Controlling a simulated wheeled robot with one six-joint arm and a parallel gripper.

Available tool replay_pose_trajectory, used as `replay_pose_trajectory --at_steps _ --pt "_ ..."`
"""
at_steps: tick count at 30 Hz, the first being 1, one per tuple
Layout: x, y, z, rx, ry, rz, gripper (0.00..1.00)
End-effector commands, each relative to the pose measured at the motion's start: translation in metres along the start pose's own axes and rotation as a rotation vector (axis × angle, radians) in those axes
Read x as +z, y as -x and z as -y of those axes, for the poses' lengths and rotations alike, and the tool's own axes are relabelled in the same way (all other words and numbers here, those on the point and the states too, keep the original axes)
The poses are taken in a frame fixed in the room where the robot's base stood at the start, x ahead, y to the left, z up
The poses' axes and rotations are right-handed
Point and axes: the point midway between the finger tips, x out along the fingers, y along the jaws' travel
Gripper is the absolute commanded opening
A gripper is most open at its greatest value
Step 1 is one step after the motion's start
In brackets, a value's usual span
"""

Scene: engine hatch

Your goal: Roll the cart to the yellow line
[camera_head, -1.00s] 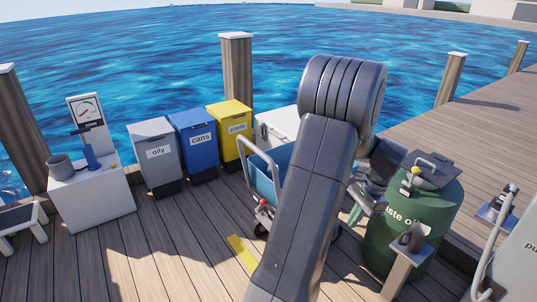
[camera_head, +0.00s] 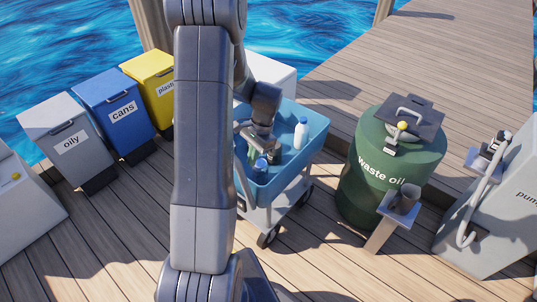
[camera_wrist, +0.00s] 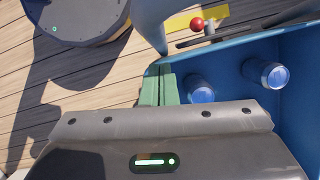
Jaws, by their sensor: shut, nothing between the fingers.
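The cart (camera_head: 262,193) has a blue tray on a pale wheeled frame and stands on the deck left of the green drum. Its blue tray also fills the right of the wrist view (camera_wrist: 230,75). My gripper (camera_wrist: 158,85) is shut and empty, its green fingers at the tray's edge; I cannot tell whether they touch it. In the head view, my arm hides part of the cart and the fingers are mostly covered. A red knob (camera_wrist: 197,24) sits beside a dark bar near the tray. The yellow line (camera_wrist: 190,18) shows beyond the knob in the wrist view.
The tray holds a white bottle (camera_head: 300,133) and blue-capped containers (camera_wrist: 265,73). A green waste oil drum (camera_head: 385,160) stands right of the cart, with a small stand (camera_head: 395,215) before it. Grey, blue and yellow bins (camera_head: 115,110) stand left. Deck before the cart is open.

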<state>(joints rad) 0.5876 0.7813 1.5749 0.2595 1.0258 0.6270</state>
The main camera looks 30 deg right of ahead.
Motion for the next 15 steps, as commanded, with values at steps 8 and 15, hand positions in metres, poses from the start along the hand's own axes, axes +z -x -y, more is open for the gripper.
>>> replay_pose_trajectory --at_steps 8,15 --pt "0.0159 -0.0075 0.0001 0.0 0.0 0.0 0.0" --pt "0.0159 -0.0076 0.0001 0.0 -0.001 0.0 0.0"
